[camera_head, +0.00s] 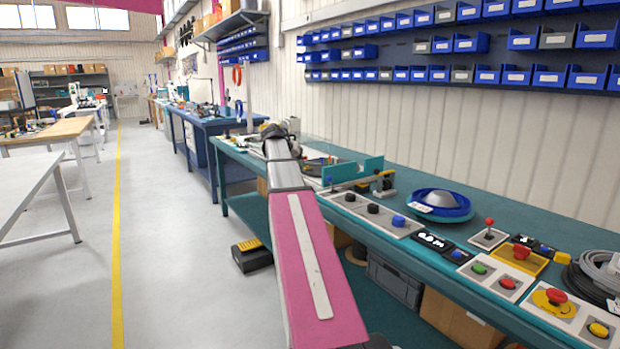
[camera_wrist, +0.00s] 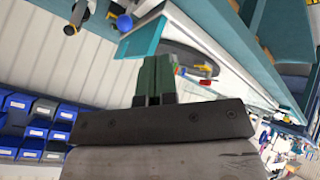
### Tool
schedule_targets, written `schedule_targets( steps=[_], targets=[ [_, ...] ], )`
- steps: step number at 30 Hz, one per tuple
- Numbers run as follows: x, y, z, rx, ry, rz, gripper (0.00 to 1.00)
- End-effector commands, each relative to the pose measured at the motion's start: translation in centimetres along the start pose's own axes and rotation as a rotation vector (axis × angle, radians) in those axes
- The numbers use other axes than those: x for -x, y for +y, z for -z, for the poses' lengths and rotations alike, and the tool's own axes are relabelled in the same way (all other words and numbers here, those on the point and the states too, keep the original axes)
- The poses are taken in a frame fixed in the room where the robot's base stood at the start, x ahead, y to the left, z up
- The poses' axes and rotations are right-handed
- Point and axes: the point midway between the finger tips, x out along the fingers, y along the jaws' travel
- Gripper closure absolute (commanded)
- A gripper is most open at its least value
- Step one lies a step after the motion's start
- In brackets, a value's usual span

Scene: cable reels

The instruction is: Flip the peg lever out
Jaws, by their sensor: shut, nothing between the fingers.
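I cannot make out the peg lever for certain in either view. On the teal bench (camera_head: 475,255), a teal upright plate (camera_head: 340,174) stands with a black and yellow handled part (camera_head: 384,184) beside it. In the wrist view the teal plate (camera_wrist: 141,38) lies just beyond my gripper (camera_wrist: 154,62), whose green fingers are together and empty. A dark curved part (camera_wrist: 190,58) shows to the right of the fingertips; contact cannot be told. In the head view my arm reaches along the bench and hides the fingers.
A blue dish-shaped reel (camera_head: 440,203) rests on the bench. Panels of knobs and buttons (camera_head: 372,209) line its front edge, and a grey cable coil (camera_head: 598,272) lies at the right. Blue bins (camera_head: 470,43) hang on the wall.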

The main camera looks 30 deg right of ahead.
Motion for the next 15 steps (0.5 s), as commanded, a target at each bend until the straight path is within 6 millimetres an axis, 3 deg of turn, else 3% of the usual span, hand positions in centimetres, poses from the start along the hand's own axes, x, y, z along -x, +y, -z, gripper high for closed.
schedule_targets(
  steps=[11, 15],
  targets=[
    [-0.1, 0.1, 0.1, -0.002, 0.001, -0.001, 1.00],
    [-1.0, 0.1, 0.1, -0.002, 0.000, -0.001, 1.00]
  ],
)
